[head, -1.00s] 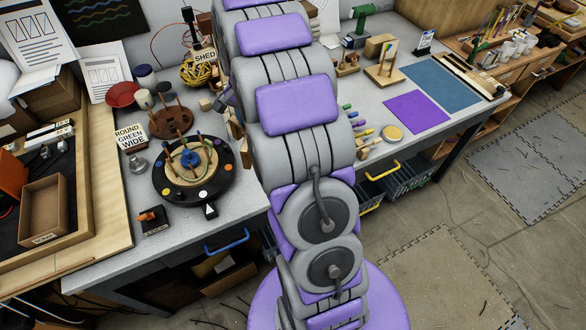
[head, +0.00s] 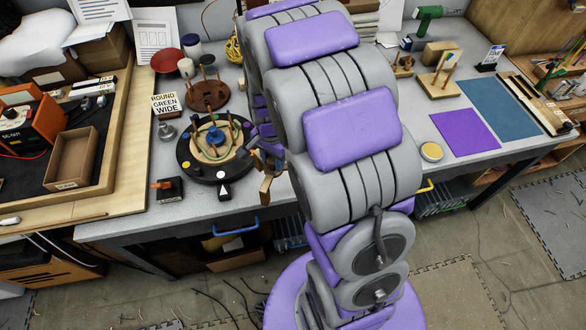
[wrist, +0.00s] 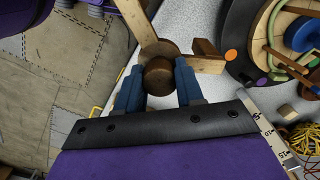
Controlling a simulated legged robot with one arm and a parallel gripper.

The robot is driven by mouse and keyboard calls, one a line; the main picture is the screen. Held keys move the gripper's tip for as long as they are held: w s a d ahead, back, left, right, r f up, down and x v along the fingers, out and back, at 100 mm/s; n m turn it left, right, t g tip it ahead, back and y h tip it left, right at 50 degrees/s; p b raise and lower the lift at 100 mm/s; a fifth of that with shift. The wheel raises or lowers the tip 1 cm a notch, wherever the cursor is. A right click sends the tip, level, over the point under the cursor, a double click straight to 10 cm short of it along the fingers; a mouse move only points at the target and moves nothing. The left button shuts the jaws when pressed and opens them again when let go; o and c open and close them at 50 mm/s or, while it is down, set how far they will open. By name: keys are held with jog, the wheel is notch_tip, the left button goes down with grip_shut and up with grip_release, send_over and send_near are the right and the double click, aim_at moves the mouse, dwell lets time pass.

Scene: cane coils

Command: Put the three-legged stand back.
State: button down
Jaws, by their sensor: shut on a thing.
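The three-legged stand (wrist: 158,78) shows in the wrist view as a dark brown round piece with pale wooden legs spreading away from it. My gripper (wrist: 159,73) has its two blue fingers on either side of the brown piece and is shut on it. In the head view the stand (head: 267,187) hangs tilted near the bench's front edge, just right of the black turntable. My gripper (head: 264,158) is partly hidden there by my arm. I cannot tell whether the stand touches the bench.
The black turntable (head: 187,165) with coloured dots holds a wooden disc with pegs. A brown peg base (head: 208,96) and a "ROUND GREEN WIDE" sign (head: 165,104) stand behind it. A purple mat (head: 465,132) and a blue mat (head: 499,108) lie bare at the right.

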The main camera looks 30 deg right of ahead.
aim_at(270, 181)
jog(key=s+a+f, duration=0.1)
jog(key=s+a, duration=0.1)
jog(key=s, duration=0.1)
jog(key=s+a+f, duration=0.1)
jog(key=shift+s+f, duration=0.2)
jog(key=shift+f, duration=0.15)
jog(key=w+d+f+b, duration=0.4)
jog(key=w+d+f, duration=0.1)
jog(key=w+d, duration=0.6)
jog(key=shift+w, duration=0.1)
jog(key=c, duration=0.7)
grip_release()
jog(key=shift+f, duration=0.1)
